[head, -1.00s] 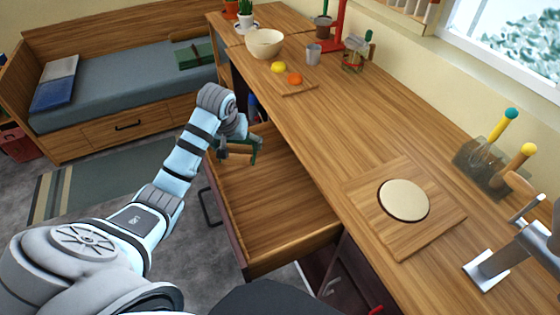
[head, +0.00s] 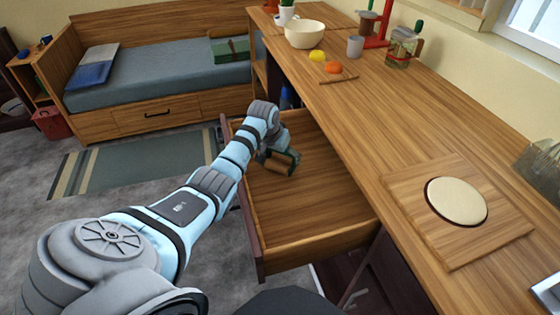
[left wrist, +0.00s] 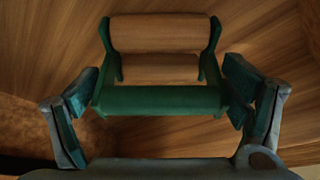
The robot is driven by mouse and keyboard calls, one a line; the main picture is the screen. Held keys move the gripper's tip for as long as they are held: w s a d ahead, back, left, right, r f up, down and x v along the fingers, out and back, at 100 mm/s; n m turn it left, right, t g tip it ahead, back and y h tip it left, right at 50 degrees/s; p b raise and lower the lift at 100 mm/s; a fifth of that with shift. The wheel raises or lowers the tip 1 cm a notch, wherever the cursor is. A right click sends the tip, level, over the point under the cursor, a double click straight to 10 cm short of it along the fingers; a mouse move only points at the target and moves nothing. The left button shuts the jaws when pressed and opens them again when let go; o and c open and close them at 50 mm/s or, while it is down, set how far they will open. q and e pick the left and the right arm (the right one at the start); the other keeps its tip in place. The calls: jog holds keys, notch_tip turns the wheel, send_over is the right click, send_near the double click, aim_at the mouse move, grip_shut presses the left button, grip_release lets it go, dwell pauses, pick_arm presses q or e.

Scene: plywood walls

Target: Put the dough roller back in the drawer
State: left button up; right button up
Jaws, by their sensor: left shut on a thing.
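The dough roller (head: 282,163) has a wooden roll in a green frame with a green handle. My left gripper (head: 276,152) is shut on it, inside the outline of the open drawer (head: 310,205), near its far end. In the left wrist view the roller's green handle (left wrist: 160,101) lies between the fingers, with the wooden roll (left wrist: 160,33) beyond it and wood grain behind. I cannot tell whether the roller touches the drawer floor. The drawer is pulled out under the counter and otherwise looks empty. My right gripper is not in view.
The wooden counter (head: 385,130) overhangs the drawer's right side. On it are a board with a pale round disc (head: 456,200), a cream bowl (head: 304,35), an orange fruit (head: 333,67) and a jar (head: 403,47). Open floor lies left of the drawer; a bed (head: 165,78) stands behind.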

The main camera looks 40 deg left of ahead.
pick_arm(q)
jog(key=shift+f, duration=0.85)
jog(key=shift+f, duration=0.35)
